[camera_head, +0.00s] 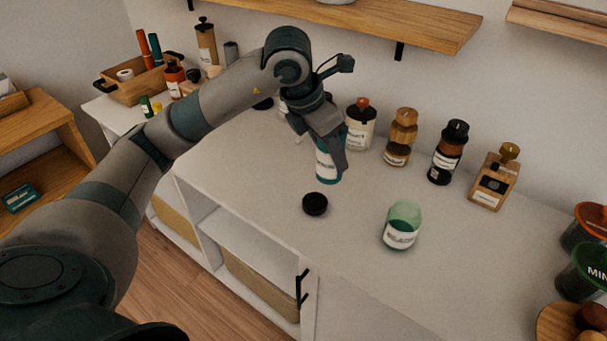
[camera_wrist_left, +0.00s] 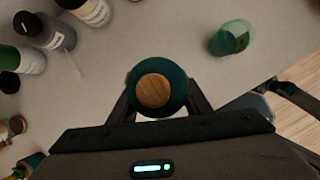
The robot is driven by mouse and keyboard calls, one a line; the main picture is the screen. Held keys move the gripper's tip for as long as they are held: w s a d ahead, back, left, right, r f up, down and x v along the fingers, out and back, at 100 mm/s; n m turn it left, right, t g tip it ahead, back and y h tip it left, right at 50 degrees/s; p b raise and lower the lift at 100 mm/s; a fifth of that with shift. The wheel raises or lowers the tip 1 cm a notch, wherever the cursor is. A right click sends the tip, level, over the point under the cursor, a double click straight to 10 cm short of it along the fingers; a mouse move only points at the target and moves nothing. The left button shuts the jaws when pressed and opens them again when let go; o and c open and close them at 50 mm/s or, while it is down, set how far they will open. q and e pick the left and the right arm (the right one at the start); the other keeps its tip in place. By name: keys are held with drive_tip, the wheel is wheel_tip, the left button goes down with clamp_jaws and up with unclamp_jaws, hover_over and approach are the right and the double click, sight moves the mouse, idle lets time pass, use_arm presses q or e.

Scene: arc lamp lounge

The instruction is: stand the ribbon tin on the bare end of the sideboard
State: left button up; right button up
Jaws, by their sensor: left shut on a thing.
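My left gripper (camera_head: 333,158) is shut on a teal tin with a white label (camera_head: 325,167), most likely the ribbon tin. Its label is too small to read, and a finger covers part of its side. The tin is upright over the white sideboard (camera_head: 465,275); I cannot tell if its base touches the top. In the left wrist view, its round teal lid with a wooden knob (camera_wrist_left: 153,90) sits between the fingers. My right gripper is not in view.
A black lid (camera_head: 315,204) and a green glass jar (camera_head: 402,226) stand near the front. Several bottles, including a dark one (camera_head: 447,153), line the back. A wooden caddy (camera_head: 138,83) is at the far left. Dark tubs (camera_head: 585,270) are at the right. The front right stretch is clear.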

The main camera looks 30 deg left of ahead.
use_arm(q)
drive_tip(key=a+f, duration=0.1)
drive_tip(key=a, duration=0.2)
drive_tip(key=w+a+f+p, duration=0.1)
drive_tip(key=a+f, duration=0.1)
drive_tip(key=a, duration=0.1)
drive_tip(key=a+f, duration=0.2)
drive_tip(key=a, duration=0.1)
drive_tip(key=shift+w+f, duration=0.1)
drive_tip(key=shift+w, duration=0.15)
drive_tip(key=shift+c, duration=0.2)
drive_tip(key=shift+w+a+f, duration=0.15)
drive_tip(key=shift+a+f, duration=0.2)
drive_tip(key=shift+a, duration=0.05)
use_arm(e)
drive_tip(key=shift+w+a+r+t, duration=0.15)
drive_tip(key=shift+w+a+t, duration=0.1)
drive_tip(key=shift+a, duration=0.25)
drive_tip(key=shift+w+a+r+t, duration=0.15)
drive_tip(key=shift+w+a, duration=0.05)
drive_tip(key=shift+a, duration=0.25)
